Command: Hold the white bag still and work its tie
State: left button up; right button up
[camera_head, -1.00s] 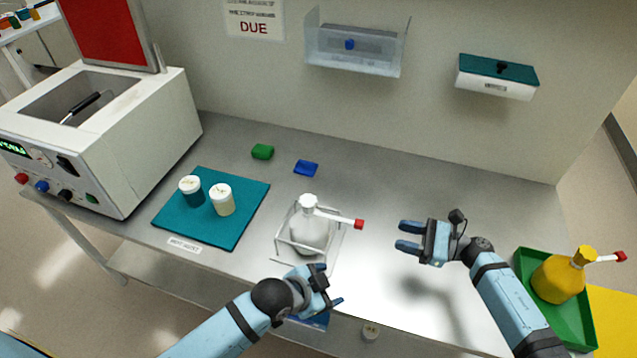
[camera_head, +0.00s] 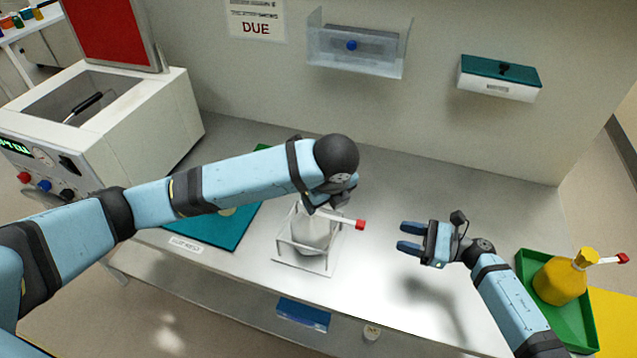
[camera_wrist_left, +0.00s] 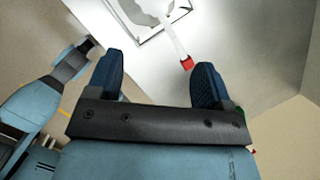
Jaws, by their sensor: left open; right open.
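The white bag (camera_head: 311,234) stands upright in a clear wire-like frame (camera_head: 322,268) on the grey bench. Its tie, a white strip with a red end (camera_head: 360,224), sticks out to the right. My left gripper (camera_head: 330,199) is over the bag's neck and hides it in the head view. In the left wrist view the left fingers (camera_wrist_left: 155,85) are open and empty, with the tie's red end (camera_wrist_left: 187,63) beyond them. My right gripper (camera_head: 408,237) is open and empty, right of the tie, its fingers pointing left.
A teal mat (camera_head: 210,232) lies left of the bag, its jars mostly hidden by my left arm. A green tray (camera_head: 588,318) with a yellow bag (camera_head: 560,282) is at the right. A white machine (camera_head: 150,122) stands at the left. The bench behind my right gripper is clear.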

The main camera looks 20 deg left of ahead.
pick_arm(q)
jog(key=a+r+y, duration=0.1)
jog(key=a+r, duration=0.1)
send_near(310, 223)
jog(key=shift+m, duration=0.4)
jog(key=w+a+f, duration=0.1)
jog(key=f, duration=0.1)
jog(key=w+a+f, duration=0.1)
jog(key=w+f, duration=0.1)
jog(key=w+a+f, duration=0.1)
jog(key=w+f, duration=0.1)
jog(key=shift+w+a+f, duration=0.15)
jog(key=shift+a+f, duration=0.1)
jog(key=shift+a, duration=0.15)
jog(key=shift+c, duration=0.5)
jog(key=c, duration=1.1)
jog(key=shift+c, duration=0.2)
jog(key=shift+f, duration=0.1)
